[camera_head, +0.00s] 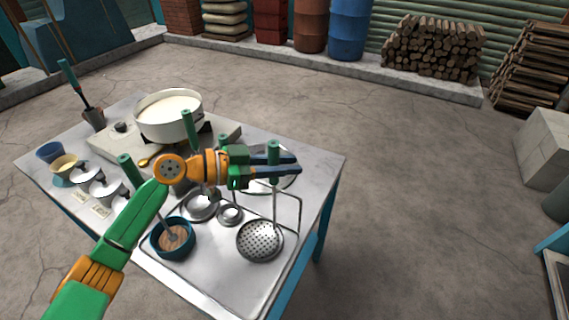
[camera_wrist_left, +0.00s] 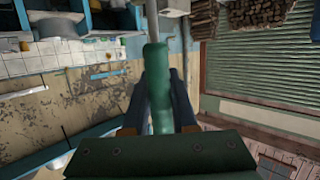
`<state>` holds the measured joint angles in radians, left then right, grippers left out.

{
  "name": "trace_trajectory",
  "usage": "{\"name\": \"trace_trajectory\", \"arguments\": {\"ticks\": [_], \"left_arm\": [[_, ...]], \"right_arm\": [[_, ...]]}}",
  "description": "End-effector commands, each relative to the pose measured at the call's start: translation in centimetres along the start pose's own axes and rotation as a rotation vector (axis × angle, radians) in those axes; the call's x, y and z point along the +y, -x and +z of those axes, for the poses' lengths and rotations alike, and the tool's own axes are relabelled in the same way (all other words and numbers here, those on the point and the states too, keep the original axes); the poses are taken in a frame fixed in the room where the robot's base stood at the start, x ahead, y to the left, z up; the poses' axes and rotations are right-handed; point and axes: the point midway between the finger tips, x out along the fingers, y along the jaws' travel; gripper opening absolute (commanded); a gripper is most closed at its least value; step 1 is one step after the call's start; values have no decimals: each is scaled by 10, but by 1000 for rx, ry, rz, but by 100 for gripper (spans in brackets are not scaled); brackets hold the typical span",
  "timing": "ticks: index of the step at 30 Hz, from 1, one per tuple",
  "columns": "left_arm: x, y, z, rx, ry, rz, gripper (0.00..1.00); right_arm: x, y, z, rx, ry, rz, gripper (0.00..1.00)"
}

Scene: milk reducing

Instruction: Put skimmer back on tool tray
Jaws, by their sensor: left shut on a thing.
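The skimmer (camera_head: 260,240) has a round perforated metal head, a thin upright shaft and a green grip. My left gripper (camera_head: 287,164) is shut on the skimmer's green grip, which also shows between the fingers in the left wrist view (camera_wrist_left: 157,88). The skimmer head hangs low over the right front part of the tool tray (camera_head: 213,300). I cannot tell whether the head touches the tray. My right gripper is not in view.
On the tray, a blue bowl (camera_head: 173,238) with a green-handled tool stands left of the skimmer, with small metal ladle heads (camera_head: 230,214) behind. A white pot of milk (camera_head: 168,117) stands at the back. The table's right edge (camera_head: 328,200) is clear.

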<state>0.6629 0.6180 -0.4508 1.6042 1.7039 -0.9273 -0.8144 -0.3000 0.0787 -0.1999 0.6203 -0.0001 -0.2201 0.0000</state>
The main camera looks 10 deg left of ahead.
Motion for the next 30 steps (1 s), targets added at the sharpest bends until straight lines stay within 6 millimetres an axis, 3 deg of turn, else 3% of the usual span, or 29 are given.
{"name": "trace_trajectory", "arguments": {"ticks": [4, 5, 8, 17, 24, 30], "left_arm": [[0, -1, 3, 1, -1, 0, 0], [0, 0, 2, 0, 0, 0, 31], [0, 0, 2, 0, 0, 0, 56], [0, 1, -3, 0, 0, 0, 56], [-1, 48, 6, -3, -3, -4, 56], [0, 74, 1, 0, 0, -1, 56]], "right_arm": [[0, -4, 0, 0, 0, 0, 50], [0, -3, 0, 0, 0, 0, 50], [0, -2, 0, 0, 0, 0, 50], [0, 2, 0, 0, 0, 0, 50], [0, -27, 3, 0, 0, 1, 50], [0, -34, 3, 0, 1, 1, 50]]}}
